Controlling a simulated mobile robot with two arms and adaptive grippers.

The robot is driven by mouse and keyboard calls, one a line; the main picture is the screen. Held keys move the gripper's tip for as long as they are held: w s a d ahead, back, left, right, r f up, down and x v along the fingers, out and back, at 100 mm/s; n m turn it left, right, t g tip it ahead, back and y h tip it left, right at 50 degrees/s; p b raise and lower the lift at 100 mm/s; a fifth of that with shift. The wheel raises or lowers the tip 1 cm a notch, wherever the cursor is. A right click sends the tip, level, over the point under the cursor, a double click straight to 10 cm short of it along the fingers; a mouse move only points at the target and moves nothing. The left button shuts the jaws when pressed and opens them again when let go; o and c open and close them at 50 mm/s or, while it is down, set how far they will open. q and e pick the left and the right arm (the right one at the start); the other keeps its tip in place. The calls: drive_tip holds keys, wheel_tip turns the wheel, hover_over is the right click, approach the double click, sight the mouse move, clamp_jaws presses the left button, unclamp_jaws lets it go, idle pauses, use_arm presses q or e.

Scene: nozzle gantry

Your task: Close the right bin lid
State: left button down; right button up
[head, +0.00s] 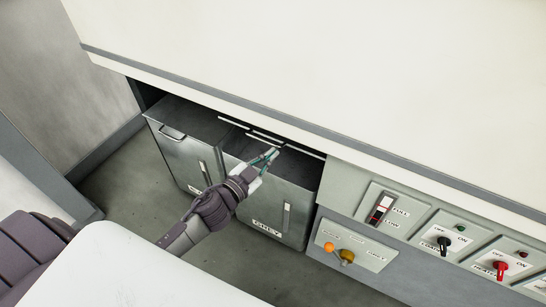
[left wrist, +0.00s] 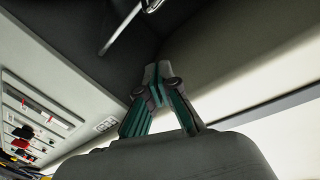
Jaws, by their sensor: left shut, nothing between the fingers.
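The right bin (head: 264,226) is a grey metal box under the counter, with a label reading GREY and a pale upright handle on its front. Its top looks dark and open, with pale thin edges at the back under the counter. I cannot clearly make out the lid's angle. My left gripper (head: 270,157) is over the back part of this bin's top, its teal fingers shut and empty. In the left wrist view the closed fingertips (left wrist: 155,82) are near a dark surface with a pale bar handle (left wrist: 121,27). My right gripper is not in view.
The left bin (head: 184,159) stands beside it, its top covered. The white counter (head: 330,70) overhangs both bins closely. A control panel (head: 430,240) with switches and knobs is to the right. Bare floor (head: 135,200) lies in front and left.

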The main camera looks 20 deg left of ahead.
use_arm(q)
hover_over(281, 147)
drive_tip(key=d, duration=0.2)
drive_tip(key=f, duration=0.3)
drive_tip(key=shift+s+a, duration=0.3)
drive_tip(key=shift+a, duration=0.1)
drive_tip(key=shift+s+a+f+b, duration=0.3)
drive_tip(key=shift+a+f+b, duration=0.1)
drive_tip(key=shift+f+b, duration=0.05)
